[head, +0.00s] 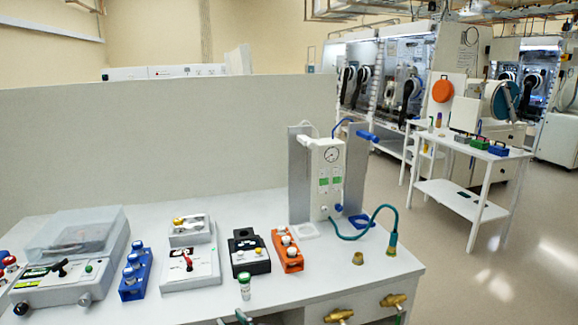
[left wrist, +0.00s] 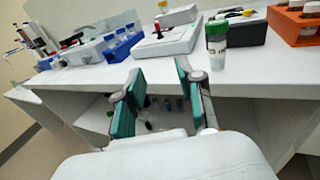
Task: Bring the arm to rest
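My left gripper (left wrist: 160,78) is open in the left wrist view, with two teal-padded fingers apart and nothing between them. It points at the front edge of the white bench (left wrist: 75,82). Only a small part of the left gripper (head: 243,318) shows at the bottom edge of the head view, in front of the bench. A vial (head: 244,292) with a green cap stands upright near the bench's front edge. It also shows in the left wrist view (left wrist: 217,58), beyond and right of the fingers, apart from them. My right gripper is in neither view.
The bench holds a lidded device (head: 68,290), a blue rack (head: 135,278), a white device (head: 190,270), a black block (head: 248,256), an orange rack (head: 287,250) and a gauge unit (head: 328,180). Brass valves (head: 393,300) stick out in front. Open floor lies right.

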